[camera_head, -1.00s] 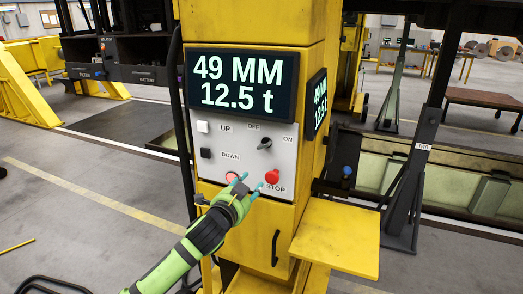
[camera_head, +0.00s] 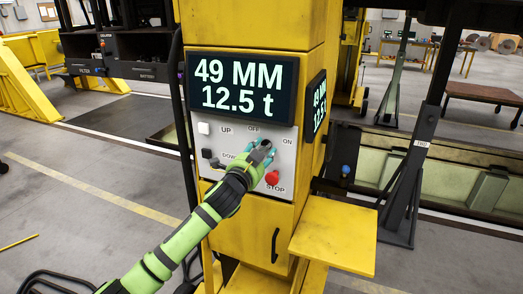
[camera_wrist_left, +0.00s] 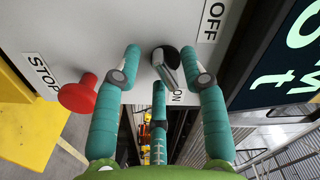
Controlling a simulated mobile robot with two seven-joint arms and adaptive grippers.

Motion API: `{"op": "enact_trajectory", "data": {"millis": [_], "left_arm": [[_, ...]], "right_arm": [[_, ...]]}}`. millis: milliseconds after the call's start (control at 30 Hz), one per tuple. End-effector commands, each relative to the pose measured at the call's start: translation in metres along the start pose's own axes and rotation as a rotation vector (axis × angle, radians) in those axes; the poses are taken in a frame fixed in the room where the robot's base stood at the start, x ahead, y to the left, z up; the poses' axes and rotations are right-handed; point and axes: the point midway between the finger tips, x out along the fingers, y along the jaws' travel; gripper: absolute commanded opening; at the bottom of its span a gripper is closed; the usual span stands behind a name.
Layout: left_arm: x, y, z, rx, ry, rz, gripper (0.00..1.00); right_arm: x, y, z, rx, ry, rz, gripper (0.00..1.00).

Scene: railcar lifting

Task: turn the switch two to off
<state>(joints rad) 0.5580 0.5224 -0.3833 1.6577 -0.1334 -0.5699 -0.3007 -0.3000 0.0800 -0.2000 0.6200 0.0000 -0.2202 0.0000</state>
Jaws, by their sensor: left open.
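The rotary switch (camera_wrist_left: 168,66) is a black and silver knob on the light grey control panel (camera_head: 222,143), with OFF and ON labels beside it. In the left wrist view its long end points toward the ON label. My left gripper (camera_head: 262,152) is at the panel, in front of the switch and largely hiding it in the head view. In the left wrist view the open gripper (camera_wrist_left: 162,68) has its teal fingers on either side of the knob, and I cannot tell whether they touch it. My right gripper is not in view.
A red STOP button (camera_head: 272,178) sits just below the switch, close to a finger in the wrist view. UP and DOWN buttons are at the panel's left. A display (camera_head: 242,86) reads 49 MM and 12.5 t. A yellow shelf (camera_head: 333,235) juts out lower right.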

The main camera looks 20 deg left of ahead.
Motion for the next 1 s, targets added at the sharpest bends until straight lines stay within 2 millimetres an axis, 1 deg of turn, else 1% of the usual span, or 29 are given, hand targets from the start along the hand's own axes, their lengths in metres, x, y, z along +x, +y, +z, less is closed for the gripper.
{"op": "enact_trajectory", "data": {"millis": [167,200,267,300,567,733,867,1000], "left_arm": [[0.0002,0.0001,0.0,0.0,0.0,0.0,0.42],[0.0002,0.0001,0.0,0.0,0.0,0.0,0.39],[0.0001,0.0001,0.0,0.0,0.0,0.0,0.14],[0.0001,0.0,0.0,0.0,0.0,0.0,0.0],[0.0,0.0002,0.0002,-0.002,0.0,0.0,0.0],[0.0001,0.0004,0.0,-0.032,0.0,0.0,0.0],[0.0002,0.0004,-0.0005,-0.091,0.0,0.0,0.0],[0.0003,0.0005,-0.0012,-0.188,0.001,0.0,0.0]], "right_arm": [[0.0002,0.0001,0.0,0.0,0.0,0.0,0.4],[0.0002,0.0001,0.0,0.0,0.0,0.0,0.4],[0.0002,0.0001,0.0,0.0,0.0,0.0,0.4],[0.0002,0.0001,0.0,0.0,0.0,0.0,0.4],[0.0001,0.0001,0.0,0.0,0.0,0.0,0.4],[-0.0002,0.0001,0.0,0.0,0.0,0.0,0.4],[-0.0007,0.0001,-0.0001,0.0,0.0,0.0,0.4],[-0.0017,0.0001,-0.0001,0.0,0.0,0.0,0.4]]}}
